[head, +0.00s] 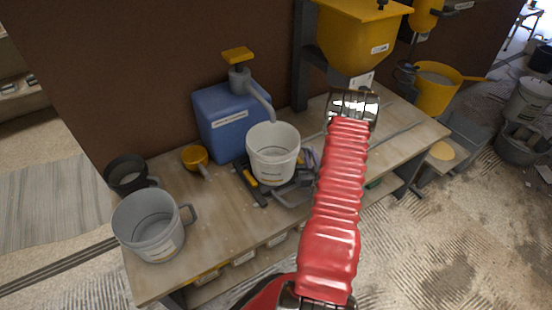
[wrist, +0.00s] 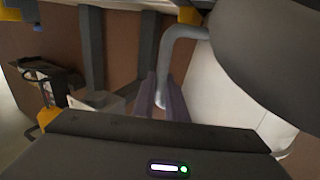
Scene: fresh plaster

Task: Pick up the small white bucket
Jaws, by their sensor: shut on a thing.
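The small white bucket (head: 274,160) is upright near the middle of the head view, with a label on its front. I cannot tell whether it touches the bench or is slightly raised. My gripper (head: 312,158) is at its right side, mostly hidden behind my red-sleeved arm. In the wrist view, the purple-grey fingers of my gripper (wrist: 166,98) are shut on a grey curved handle (wrist: 180,45). The white side of the bucket (wrist: 225,105) is close to the right of the fingers.
A workbench (head: 215,225) carries a larger grey-white bucket (head: 150,228), a black pot (head: 127,174) and a yellow scoop (head: 196,158). A blue canister (head: 225,122) with a pump stands behind the small bucket. A yellow hopper (head: 358,35) hangs above the bench.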

